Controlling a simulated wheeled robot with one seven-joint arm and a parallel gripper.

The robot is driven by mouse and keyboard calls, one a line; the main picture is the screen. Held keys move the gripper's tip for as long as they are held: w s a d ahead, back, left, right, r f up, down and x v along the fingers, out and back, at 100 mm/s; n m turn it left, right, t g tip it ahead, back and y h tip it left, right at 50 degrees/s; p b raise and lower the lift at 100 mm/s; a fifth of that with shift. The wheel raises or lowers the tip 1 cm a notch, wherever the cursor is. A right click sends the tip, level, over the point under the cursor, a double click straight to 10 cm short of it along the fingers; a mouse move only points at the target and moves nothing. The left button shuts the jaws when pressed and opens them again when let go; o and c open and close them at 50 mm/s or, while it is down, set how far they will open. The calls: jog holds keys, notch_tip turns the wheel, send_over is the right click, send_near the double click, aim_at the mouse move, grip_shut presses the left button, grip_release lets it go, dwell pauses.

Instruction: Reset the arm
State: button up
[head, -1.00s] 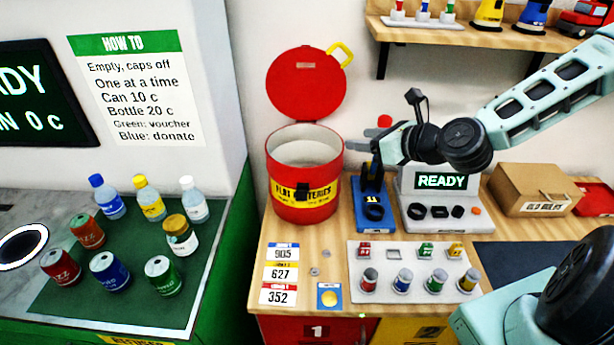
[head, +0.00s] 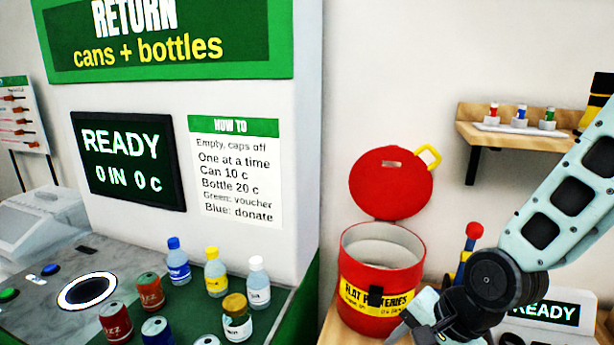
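My arm comes in from the right edge in the head view and bends down at a dark joint. My gripper (head: 418,328) is at the lower right, in front of the red battery bin (head: 385,290). It is seen partly and from the side, so I cannot tell whether its fingers are open or shut. No held object shows. The grey device with the READY screen (head: 545,312) is to the right of it, partly hidden by my arm.
On the left is the return machine with its READY screen (head: 128,160) and round intake (head: 87,291). Several cans and bottles, such as a blue-capped bottle (head: 177,262), stand on its green mat. The bin's red lid (head: 391,183) is up. A wall shelf (head: 515,138) is at the upper right.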

jog(key=s+a+r+n+g+h+b, duration=0.1)
jog(key=s+r+n+h+b, duration=0.1)
jog(key=s+n, duration=0.5)
jog(key=s+a+r+n+g+h+b, duration=0.1)
jog(key=s+r+n+b, duration=0.1)
jog(key=s+n, duration=0.5)
jog(key=n, duration=0.3)
jog(key=shift+s+a+g+h+b, duration=0.15)
jog(key=shift+a+g+h+b, duration=0.15)
jog(key=shift+h+b, duration=0.1)
dwell(0.4)
